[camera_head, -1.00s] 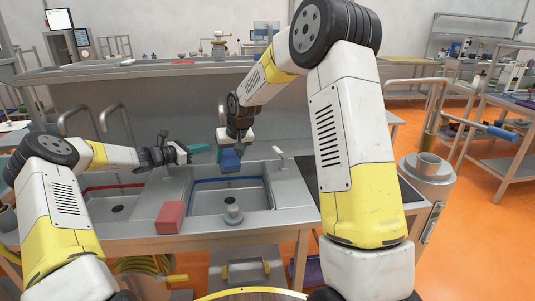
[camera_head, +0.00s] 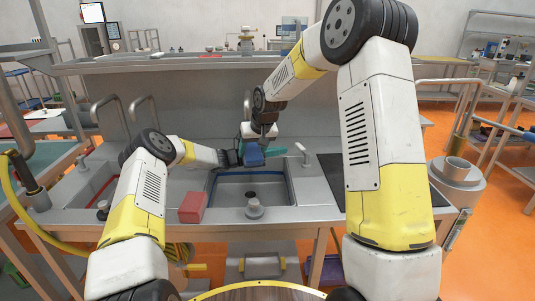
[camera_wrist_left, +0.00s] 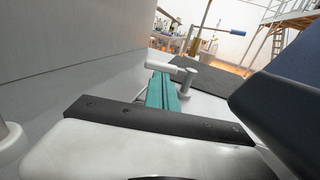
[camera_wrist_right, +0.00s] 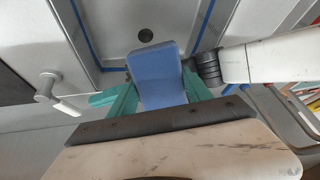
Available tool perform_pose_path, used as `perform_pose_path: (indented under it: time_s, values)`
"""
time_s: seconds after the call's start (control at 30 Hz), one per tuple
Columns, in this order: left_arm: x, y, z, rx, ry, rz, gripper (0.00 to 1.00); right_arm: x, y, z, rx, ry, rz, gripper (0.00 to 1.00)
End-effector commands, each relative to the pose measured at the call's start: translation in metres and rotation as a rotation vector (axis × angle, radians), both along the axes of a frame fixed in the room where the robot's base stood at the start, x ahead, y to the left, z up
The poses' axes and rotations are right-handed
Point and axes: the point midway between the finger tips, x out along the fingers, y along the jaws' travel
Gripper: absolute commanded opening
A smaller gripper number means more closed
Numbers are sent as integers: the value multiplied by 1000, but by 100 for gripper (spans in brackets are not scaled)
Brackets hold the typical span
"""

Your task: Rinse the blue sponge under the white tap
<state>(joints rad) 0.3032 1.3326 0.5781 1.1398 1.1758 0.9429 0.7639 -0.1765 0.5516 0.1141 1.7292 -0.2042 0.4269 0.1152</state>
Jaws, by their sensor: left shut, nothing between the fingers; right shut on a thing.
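The blue sponge (camera_head: 254,157) is held above the sink by my right gripper (camera_head: 258,145), shut on it. In the right wrist view the sponge (camera_wrist_right: 157,75) sits between the teal fingers. The white tap (camera_head: 302,152) stands at the sink's back right corner, right of the sponge. My left gripper (camera_head: 277,149) is shut and empty. Its teal fingers pass behind the sponge and point at the tap, close to it; I cannot tell whether they touch. The left wrist view shows the tap (camera_wrist_left: 184,78) just beyond the fingers and a dark blue shape, probably the sponge, at right.
The sink basin (camera_head: 225,197) has a blue rim line and lies below both grippers. A red block (camera_head: 192,207) sits on the counter's front left of it. A grey cylindrical piece (camera_head: 255,208) stands on the front edge. A dark panel (camera_head: 333,172) lies right of the tap.

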Motion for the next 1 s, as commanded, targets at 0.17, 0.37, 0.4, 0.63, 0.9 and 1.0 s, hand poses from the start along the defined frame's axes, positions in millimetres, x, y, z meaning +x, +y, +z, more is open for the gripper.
perform_pose_path:
  time_s: [0.17,0.37,0.4,0.63,0.9,1.0]
  values:
    - [8,-29,0,0,-2,-2,0,0,0,0,0,0,0,20]
    - [13,-43,1,1,-2,0,0,0,0,0,0,0,0,20]
    - [13,-44,1,1,-2,0,0,0,0,0,0,0,0,20]
    - [14,-44,1,0,-1,0,0,0,0,0,0,0,0,20]
    - [24,-54,0,0,-3,1,0,0,0,0,0,0,0,20]
    - [29,-61,0,-1,-1,1,0,0,0,0,0,0,0,20]
